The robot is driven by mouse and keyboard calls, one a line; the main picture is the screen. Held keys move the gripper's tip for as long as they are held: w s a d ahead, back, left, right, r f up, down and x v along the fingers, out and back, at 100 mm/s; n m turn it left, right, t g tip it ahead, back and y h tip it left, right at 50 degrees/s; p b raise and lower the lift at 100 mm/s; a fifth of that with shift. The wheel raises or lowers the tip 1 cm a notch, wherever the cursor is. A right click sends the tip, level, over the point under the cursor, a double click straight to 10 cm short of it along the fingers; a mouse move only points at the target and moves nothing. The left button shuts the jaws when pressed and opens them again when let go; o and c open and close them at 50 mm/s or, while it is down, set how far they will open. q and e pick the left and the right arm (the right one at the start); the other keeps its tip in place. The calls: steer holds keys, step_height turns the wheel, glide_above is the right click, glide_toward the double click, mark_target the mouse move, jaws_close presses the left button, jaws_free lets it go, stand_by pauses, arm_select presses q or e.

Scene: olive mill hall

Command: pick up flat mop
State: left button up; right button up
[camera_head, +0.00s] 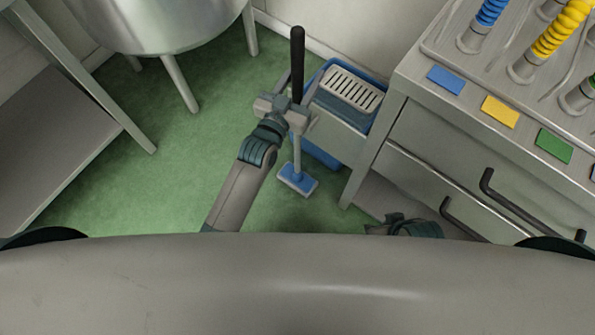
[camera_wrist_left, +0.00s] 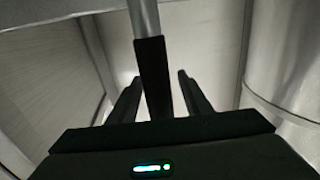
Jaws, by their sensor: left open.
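The flat mop stands upright on the green floor, with a black grip (camera_head: 297,52), a pale pole and a blue and white flat head (camera_head: 298,181). My left gripper (camera_head: 297,88) is open at the lower part of the black grip. In the left wrist view the mop's dark grip (camera_wrist_left: 152,75) runs between the two spread fingers of the left gripper (camera_wrist_left: 160,78). I cannot tell whether either finger touches it. Part of my right arm shows low at the right, beside the cabinet; its jaws cannot be made out.
A blue bucket with a pale slotted wringer (camera_head: 352,90) stands close to the right of the mop. A grey drawer cabinet (camera_head: 425,135) with black handles is further right. A metal vat on legs (camera_head: 150,22) and a grey table (camera_head: 60,130) are at the left. Green floor between is clear.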

arm_select(q)
steer(key=c, duration=1.1)
steer(key=shift+c, duration=0.2)
steer(key=shift+r, duration=0.15)
